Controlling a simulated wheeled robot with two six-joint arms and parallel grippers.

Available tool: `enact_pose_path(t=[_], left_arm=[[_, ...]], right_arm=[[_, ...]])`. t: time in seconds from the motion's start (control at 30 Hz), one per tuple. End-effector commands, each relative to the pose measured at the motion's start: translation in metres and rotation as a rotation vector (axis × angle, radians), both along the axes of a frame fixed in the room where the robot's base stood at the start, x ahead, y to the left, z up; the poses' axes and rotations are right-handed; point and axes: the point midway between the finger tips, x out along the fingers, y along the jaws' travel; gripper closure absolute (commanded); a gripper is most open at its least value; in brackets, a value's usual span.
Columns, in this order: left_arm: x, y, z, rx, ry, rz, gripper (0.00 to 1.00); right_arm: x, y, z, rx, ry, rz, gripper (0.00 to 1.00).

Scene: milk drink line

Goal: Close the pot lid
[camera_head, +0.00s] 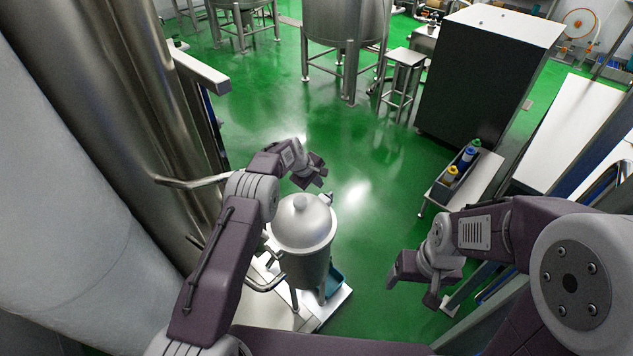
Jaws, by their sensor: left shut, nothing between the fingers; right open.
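The pot (305,268) is a steel cylinder on legs, standing on a pale base at the lower middle of the head view. Its domed lid (302,222), with a round knob on top, lies over the pot's mouth and looks level. My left gripper (315,180) is shut and empty, just beyond and above the lid, apart from it as far as I can tell. My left forearm hides part of the pot's left side. My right gripper (412,286) is open and empty, to the right of the pot and well clear of it.
Large steel tanks (70,120) fill the left side, with a pipe handle (190,182) reaching toward my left arm. A low bench (463,185) with bottles stands at the right, before a black cabinet (480,80). Green floor (370,150) is open in the middle.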

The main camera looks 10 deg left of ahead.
Motion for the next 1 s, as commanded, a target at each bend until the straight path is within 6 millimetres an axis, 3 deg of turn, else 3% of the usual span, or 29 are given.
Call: enact_pose_path(t=[0.03,0.3,1.0], left_arm=[[0.001,-0.001,-0.012,-0.002,-0.001,0.000,1.00],[0.005,-0.004,-0.027,-0.004,-0.001,0.001,1.00],[0.006,-0.004,-0.028,-0.005,-0.001,0.001,1.00]], right_arm=[[0.000,0.000,-0.012,0.000,0.000,0.000,0.22],[0.000,0.000,-0.029,0.000,0.000,0.000,0.22],[0.000,0.000,-0.032,0.000,0.000,0.000,0.22]])
